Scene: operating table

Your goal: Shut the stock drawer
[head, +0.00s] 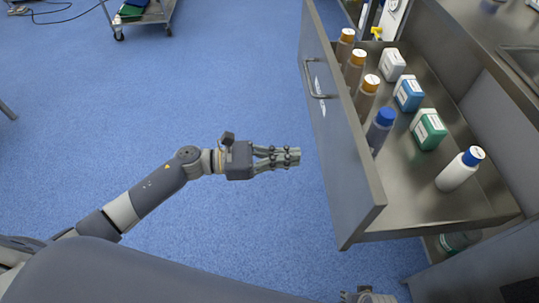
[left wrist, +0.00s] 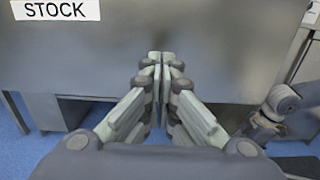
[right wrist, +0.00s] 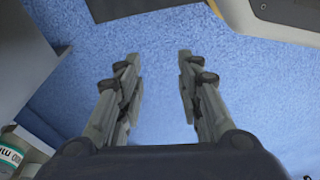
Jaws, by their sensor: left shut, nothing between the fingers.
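The stock drawer (head: 340,130) is pulled open at the right of the head view, with its grey front panel facing left and a bar handle (head: 316,82) on it. It holds several bottles and small boxes. In the left wrist view the drawer front (left wrist: 200,50) fills the upper part, with a STOCK label (left wrist: 55,10). My left gripper (head: 298,157) is shut and empty, just left of the drawer front; contact cannot be told. My right gripper (right wrist: 158,55) is open and empty above the blue floor. In the head view only a bit of it shows at the bottom edge.
A metal counter (head: 480,30) stands above the drawer at the right. A bottle lies on a lower shelf (head: 458,241) under the drawer. A trolley (head: 145,18) stands far off at the top left.

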